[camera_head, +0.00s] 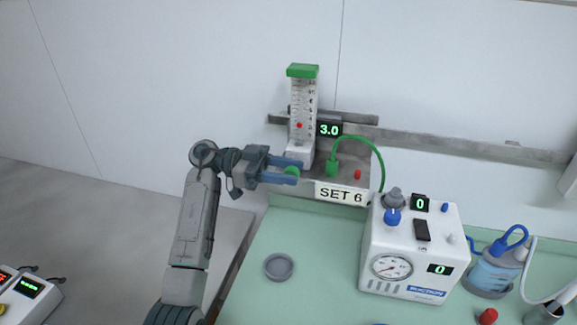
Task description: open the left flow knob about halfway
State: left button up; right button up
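The flowmeter (302,112) is a clear upright tube with a green cap, a red float and a white base, at the back on a grey rail unit. Its green knob (292,171) is low at the front left. My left gripper (288,171) reaches in from the left, with its blue fingers above and below the knob and closed on it. The fingers hide part of the knob. The small display (329,130) beside the tube reads 3.0. A label (341,194) below reads SET 6. My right gripper is out of view.
A green hose (368,143) arches from the rail unit to behind the white suction box (408,248), whose displays read 0. A grey round dish (279,267) lies on the green tabletop (310,254). A blue-capped jar (495,267) stands at right.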

pick_arm(q)
jog(key=shift+d, duration=0.2)
jog(key=shift+c, duration=0.2)
jog(key=shift+w+f, duration=0.1)
jog(key=shift+f, duration=0.05)
jog(key=c, duration=0.8)
jog(key=shift+h+p, duration=0.35)
jog(key=shift+h, duration=0.35)
jog(key=shift+f+g+h, duration=0.15)
jog(key=shift+g+h, duration=0.15)
jog(key=shift+h, duration=0.4)
jog(key=shift+a, duration=0.1)
